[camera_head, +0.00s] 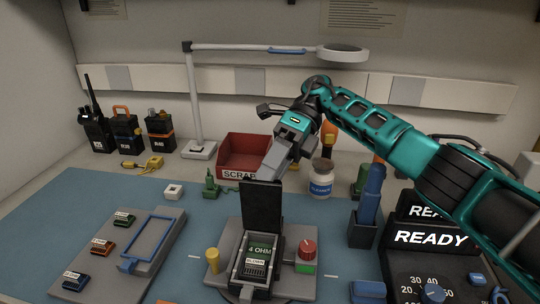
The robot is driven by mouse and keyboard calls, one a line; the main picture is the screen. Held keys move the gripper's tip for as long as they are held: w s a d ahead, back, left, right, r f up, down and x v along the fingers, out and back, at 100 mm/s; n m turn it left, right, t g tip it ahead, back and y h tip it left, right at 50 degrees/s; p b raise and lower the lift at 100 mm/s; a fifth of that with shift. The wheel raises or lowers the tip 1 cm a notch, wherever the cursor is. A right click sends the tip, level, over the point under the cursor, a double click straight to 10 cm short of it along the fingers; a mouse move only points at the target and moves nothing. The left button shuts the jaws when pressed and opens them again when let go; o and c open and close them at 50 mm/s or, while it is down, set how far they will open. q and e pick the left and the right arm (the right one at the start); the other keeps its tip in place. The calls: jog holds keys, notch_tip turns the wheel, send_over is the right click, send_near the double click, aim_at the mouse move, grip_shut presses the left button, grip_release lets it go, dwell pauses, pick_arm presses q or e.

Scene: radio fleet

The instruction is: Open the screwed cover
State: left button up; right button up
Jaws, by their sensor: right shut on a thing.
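A dark cover (262,205) stands upright at the back of a grey fixture (228,264) on the blue mat. In front of it, the open bay shows a green module (260,248) labelled 4 OHM. My right gripper (270,172) reaches down from the upper right, its fingers at the top edge of the cover, shut on it. The fingertips are partly hard to make out. No screws can be made out on the cover. My left gripper is not in view.
A yellow knob (212,260) and a red knob (308,249) flank the bay. A tray (112,262) with several small modules lies left. A red scrap bin (243,152), white jar (321,180) and blue-handled tool (369,195) stand behind. A READY display (432,238) is at right.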

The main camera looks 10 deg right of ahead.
jog(key=shift+d+f, duration=0.25)
jog(key=shift+f, duration=0.2)
pick_arm(q)
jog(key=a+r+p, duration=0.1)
jog(key=p, duration=0.1)
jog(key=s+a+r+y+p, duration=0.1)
jog(key=p, duration=0.2)
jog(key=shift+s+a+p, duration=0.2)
jog(key=shift+p, duration=0.1)
pick_arm(e)
notch_tip(320, 180, up, 21)
jog(key=shift+a, duration=0.3)
